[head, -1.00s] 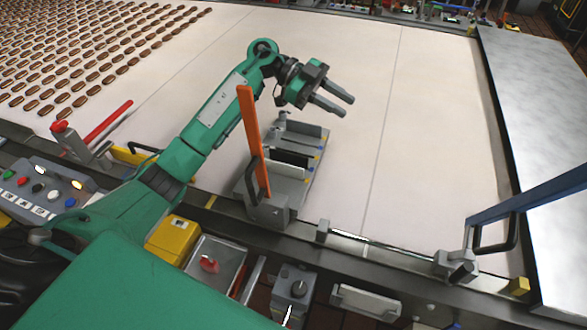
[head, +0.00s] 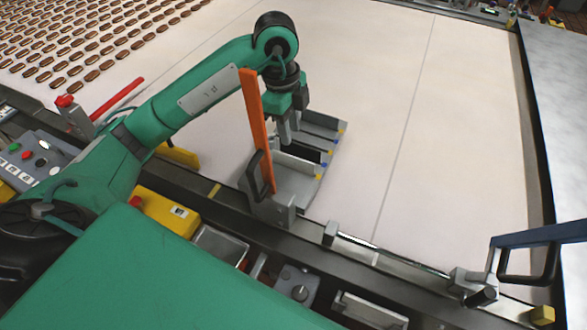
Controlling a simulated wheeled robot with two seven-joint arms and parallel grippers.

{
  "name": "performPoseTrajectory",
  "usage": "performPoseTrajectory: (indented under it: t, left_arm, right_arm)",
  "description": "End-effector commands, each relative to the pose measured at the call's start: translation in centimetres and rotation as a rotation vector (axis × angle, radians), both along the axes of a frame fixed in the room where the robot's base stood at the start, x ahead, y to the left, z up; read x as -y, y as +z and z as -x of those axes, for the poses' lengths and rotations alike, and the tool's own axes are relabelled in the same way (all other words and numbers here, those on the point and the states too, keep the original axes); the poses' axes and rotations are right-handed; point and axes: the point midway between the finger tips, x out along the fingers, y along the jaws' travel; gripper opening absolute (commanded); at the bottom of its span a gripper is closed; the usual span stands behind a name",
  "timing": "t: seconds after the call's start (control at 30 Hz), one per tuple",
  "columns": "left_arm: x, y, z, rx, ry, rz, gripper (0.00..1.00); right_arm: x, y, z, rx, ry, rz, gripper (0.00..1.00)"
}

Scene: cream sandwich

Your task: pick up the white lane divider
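A grey rack (head: 298,190) with upright slats and yellow and blue marks stands on the pale belt, behind an orange upright bar. A pale panel, seemingly the white lane divider (head: 298,164), stands upright in the rack's front part with a dark strip behind it. My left gripper (head: 288,134) points down over the rack's left side, close behind this panel. Its fingers overlap in this view, so their gap and any contact are hidden. My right gripper is not in view.
The orange bar (head: 257,130) rises close in front of my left gripper. A blue bar (head: 545,236) reaches in at the right. Rows of cream sandwiches (head: 92,75) lie at the far left. The belt (head: 455,130) right of the rack is clear.

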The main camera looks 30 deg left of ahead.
Motion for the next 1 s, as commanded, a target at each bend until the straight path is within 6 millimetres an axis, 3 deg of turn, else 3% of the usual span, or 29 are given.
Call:
performPoseTrajectory:
  t: [0.23, 0.53, 0.83, 1.0]
  left_arm:
    - [0.4, -3.5, 0.0, -0.004, 0.0, 0.002, 0.3]
    - [0.5, -5.3, 0.0, -0.004, 0.0, 0.001, 0.3]
    - [0.7, -9.2, -0.2, -0.004, 0.0, 0.002, 0.3]
    - [0.8, -9.9, -0.2, -0.001, -0.001, 0.003, 0.3]
  right_arm:
    - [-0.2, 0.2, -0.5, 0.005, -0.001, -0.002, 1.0]
    - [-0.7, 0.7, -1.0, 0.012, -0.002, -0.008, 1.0]
    - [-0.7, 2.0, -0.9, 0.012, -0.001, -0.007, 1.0]
    - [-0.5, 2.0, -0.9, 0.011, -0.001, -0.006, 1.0]
